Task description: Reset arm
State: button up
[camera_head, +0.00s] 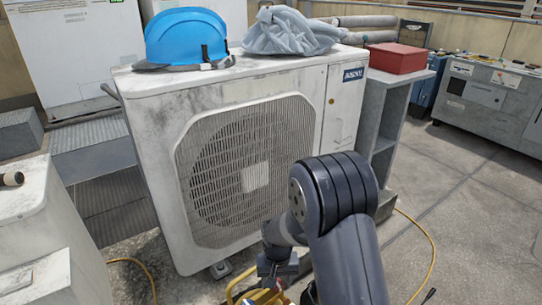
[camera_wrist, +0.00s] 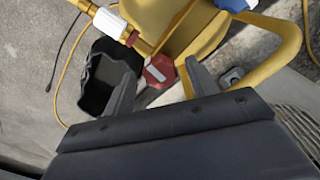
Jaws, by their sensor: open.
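My gripper (camera_wrist: 158,75) is open, with its two dark fingers spread apart in the wrist view. In the head view my gripper (camera_head: 277,268) is low in front of the condenser unit (camera_head: 345,110), partly hidden by my own arm. A red knob-like piece with a white label (camera_wrist: 160,72) shows between the fingertips in the wrist view. Nothing is clearly held, and I cannot tell how far the red piece is from the fingers. A yellow body with a curved handle (camera_wrist: 185,22) lies just beyond it.
A black open container (camera_wrist: 108,75) stands beside the yellow body. A blue hard hat (camera_head: 187,36), a grey cloth (camera_head: 290,32) and, on a grey shelf (camera_head: 385,110), a red box (camera_head: 398,57) are around the condenser. Yellow hose (camera_head: 425,240) crosses the floor. Open floor (camera_head: 470,215) lies right.

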jog(key=m+b, duration=0.1)
jog(key=m, duration=0.2)
jog(key=shift+m, duration=0.4)
jog(key=m+b, duration=0.1)
jog(key=m, duration=0.3)
jog(key=shift+f+m, duration=0.1)
jog(key=shift+m, duration=0.3)
jog(key=m+b, duration=0.3)
jog(key=m, duration=0.3)
jog(key=shift+m, duration=0.5)
jog(key=shift+d+r, duration=0.1)
jog(key=shift+r, duration=0.1)
